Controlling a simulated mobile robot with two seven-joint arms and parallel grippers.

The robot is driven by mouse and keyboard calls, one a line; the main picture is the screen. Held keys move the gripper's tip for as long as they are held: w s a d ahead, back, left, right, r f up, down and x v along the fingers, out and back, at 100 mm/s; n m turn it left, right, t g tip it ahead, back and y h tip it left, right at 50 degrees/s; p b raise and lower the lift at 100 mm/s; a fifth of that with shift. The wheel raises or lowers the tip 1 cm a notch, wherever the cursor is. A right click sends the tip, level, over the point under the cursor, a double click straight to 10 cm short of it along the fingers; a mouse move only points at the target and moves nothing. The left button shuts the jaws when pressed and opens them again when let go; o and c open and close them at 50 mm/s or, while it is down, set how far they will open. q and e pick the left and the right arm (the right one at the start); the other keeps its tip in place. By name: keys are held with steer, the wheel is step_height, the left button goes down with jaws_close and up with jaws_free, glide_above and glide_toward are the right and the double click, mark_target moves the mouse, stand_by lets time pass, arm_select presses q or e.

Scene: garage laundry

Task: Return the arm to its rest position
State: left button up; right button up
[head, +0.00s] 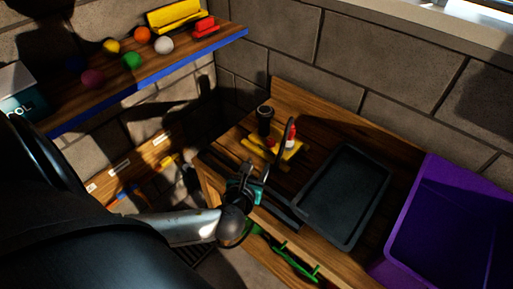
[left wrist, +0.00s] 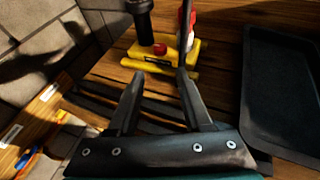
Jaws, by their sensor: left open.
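My left gripper (head: 257,174) is over the front edge of the wooden workbench (head: 284,92) in the head view, at the end of my arm coming in from the left. In the left wrist view its two dark fingers (left wrist: 160,76) are spread apart with nothing between them. Beyond the fingertips are a yellow item (left wrist: 180,50), a black cylinder (left wrist: 144,24) and a red and white item (left wrist: 188,22). A thin dark upright part passes close to the right finger; I cannot tell if they touch. My right gripper is in neither view.
A dark tray (head: 343,195) lies on the bench to the right of the gripper, with a purple bin (head: 425,180) beyond it. A blue-edged shelf (head: 150,80) with colored balls is at upper left. Green-handled things (head: 290,262) show below the bench edge.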

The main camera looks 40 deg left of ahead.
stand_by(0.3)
arm_select(q)
steer(key=s+d+r+n+g+h, duration=0.1)
steer(key=s+d+n+g+h, duration=0.2)
steer(key=s+n, duration=0.5)
steer(key=s+d+n+g, duration=0.3)
steer(key=d+n, duration=0.1)
steer(key=n, duration=0.8)
steer(key=s+d+r+n+g+h, duration=0.1)
steer(key=s+d+n+g+h, duration=0.2)
steer(key=s+n, duration=0.5)
step_height(320, 180, down, 27)
steer(key=n+g+y+b, duration=0.1)
steer(key=n+g+b, duration=0.1)
steer(key=b, duration=0.1)
steer(key=s+a+f+b, duration=0.2)
steer(key=s+f, duration=1.3)
steer(key=shift+s+g+y+b, duration=0.25)
steer(key=shift+g+y+b, duration=0.05)
steer(key=shift+g+b, duration=0.1)
